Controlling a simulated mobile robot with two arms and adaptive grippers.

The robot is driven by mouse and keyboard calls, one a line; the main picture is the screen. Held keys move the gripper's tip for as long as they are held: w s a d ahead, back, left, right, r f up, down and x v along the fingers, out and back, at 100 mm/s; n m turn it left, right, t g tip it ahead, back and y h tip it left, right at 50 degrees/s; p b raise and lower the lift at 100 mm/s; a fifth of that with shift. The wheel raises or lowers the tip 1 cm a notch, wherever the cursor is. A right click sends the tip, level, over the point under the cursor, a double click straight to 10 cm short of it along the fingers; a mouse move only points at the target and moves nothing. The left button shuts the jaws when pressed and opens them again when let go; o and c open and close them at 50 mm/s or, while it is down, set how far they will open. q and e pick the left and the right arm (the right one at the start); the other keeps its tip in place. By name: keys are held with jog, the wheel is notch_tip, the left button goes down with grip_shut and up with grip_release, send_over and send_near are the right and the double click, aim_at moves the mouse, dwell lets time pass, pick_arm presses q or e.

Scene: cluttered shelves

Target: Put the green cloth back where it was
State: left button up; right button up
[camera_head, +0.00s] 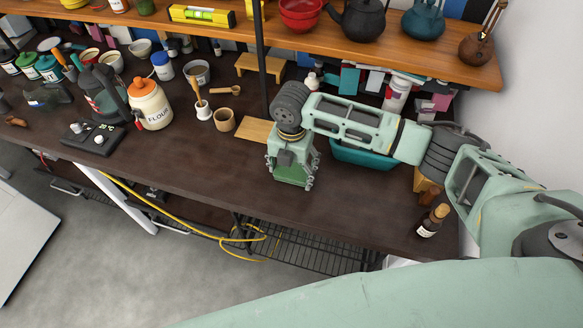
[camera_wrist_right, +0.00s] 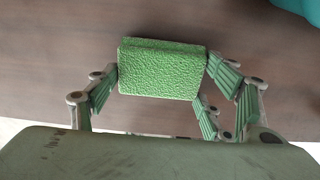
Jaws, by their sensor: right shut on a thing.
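The green cloth (camera_wrist_right: 160,72) is a textured green block, seen in the right wrist view between the fingers of my right gripper (camera_wrist_right: 165,84). The fingers press on it from both sides, and the dark brown counter shows behind it. In the head view my right gripper (camera_head: 293,178) points down over the middle of the dark counter (camera_head: 200,160), in front of a light wooden board. There the cloth is hard to tell from the green fingers. I cannot tell whether it touches the counter. My left gripper is not in view.
A teal bin (camera_head: 365,156) stands right of the gripper, partly behind my arm. A wooden board (camera_head: 255,130) and a wooden cup (camera_head: 223,121) lie to its left. A small brown bottle (camera_head: 432,221) stands at the right front. The counter's front middle is clear. A shelf (camera_head: 410,55) runs above.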

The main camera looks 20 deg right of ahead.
aim_at(291, 172)
jog(key=shift+f, duration=0.1)
jog(key=o, duration=1.2)
jog(key=shift+o, duration=0.2)
notch_tip(291, 172, up, 12)
jog(key=b, duration=0.1)
jog(key=shift+b, duration=0.35)
jog(key=shift+s, duration=0.1)
